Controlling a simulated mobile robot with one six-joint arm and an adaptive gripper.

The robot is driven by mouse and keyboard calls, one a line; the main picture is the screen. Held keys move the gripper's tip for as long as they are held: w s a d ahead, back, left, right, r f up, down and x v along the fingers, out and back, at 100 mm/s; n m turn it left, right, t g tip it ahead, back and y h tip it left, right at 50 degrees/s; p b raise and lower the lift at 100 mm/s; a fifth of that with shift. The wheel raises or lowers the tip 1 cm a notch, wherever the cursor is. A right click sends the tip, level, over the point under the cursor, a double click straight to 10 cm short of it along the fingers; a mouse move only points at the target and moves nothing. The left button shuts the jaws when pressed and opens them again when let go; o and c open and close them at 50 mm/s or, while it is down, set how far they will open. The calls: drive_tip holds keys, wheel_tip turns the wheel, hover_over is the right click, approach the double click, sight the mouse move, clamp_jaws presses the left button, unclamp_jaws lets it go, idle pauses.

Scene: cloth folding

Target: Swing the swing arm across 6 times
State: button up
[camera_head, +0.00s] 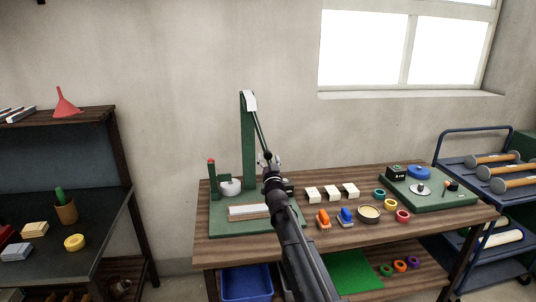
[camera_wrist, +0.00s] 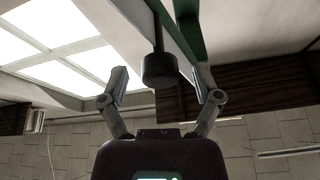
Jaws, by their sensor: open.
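A green post (camera_head: 248,145) with a white top piece (camera_head: 250,100) stands upright on a green base (camera_head: 222,228) on the wooden table. The thin dark swing arm (camera_head: 259,132) hangs from the top, slanting down to the right. Its lower end is at my gripper (camera_head: 268,165). In the wrist view, a dark cylindrical bob (camera_wrist: 160,70) on a rod (camera_wrist: 158,32) sits between and just beyond the open fingers of my gripper (camera_wrist: 160,88). I see gaps at both sides, so the fingers do not appear to clamp it. A green beam (camera_wrist: 188,22) passes behind the bob.
The base also carries a red-topped green post (camera_head: 212,172) and a white round part (camera_head: 230,187). White blocks (camera_head: 331,192), clamps and coloured rings lie right of my arm. A green board (camera_head: 428,196) fills the table's right end. A blue cart (camera_head: 480,165) stands beyond.

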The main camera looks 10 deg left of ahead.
drive_tip(key=shift+w+a+r, duration=0.1)
drive_tip(key=shift+w+r, duration=0.1)
drive_tip(key=shift+w, duration=0.25)
drive_tip(key=shift+c, duration=0.2)
clamp_jaws()
